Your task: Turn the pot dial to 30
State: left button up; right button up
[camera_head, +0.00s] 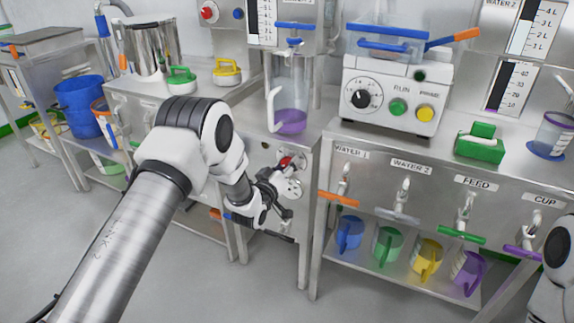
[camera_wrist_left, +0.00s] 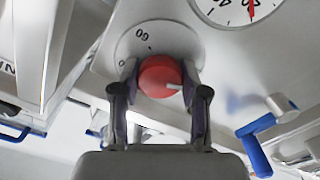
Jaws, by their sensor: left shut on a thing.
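The pot dial has a round red knob with a white pointer mark, seen in the left wrist view (camera_wrist_left: 160,76) on a pale scale plate (camera_wrist_left: 133,42). A "60" and a "0" show on the plate; other marks are hidden. The white mark points to the right in that view. My left gripper (camera_wrist_left: 157,84) has a finger on each side of the knob and is shut on it. In the head view my left gripper (camera_head: 280,183) is at the front panel of the steel cabinet, where a bit of red (camera_head: 286,161) shows. My right gripper is out of view.
A round gauge with a red needle (camera_wrist_left: 240,8) sits near the dial. A blue lever handle (camera_wrist_left: 256,150) sticks out to the right. A clear vessel with purple liquid (camera_head: 291,112) stands above the panel. Taps with coloured handles, such as the orange one (camera_head: 338,198), line the right cabinet.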

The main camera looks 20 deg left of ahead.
pick_arm(q)
jog(key=m+p, duration=0.1)
jog(key=m, duration=0.5)
jog(key=shift+m+p, duration=0.4)
jog(key=shift+m, duration=1.8)
jog(key=o, duration=1.1)
jog(key=shift+o, duration=0.2)
jog(key=shift+s, duration=0.1)
jog(key=s, duration=1.1)
jog(key=shift+s+a, duration=0.4)
jog(key=shift+a, duration=0.05)
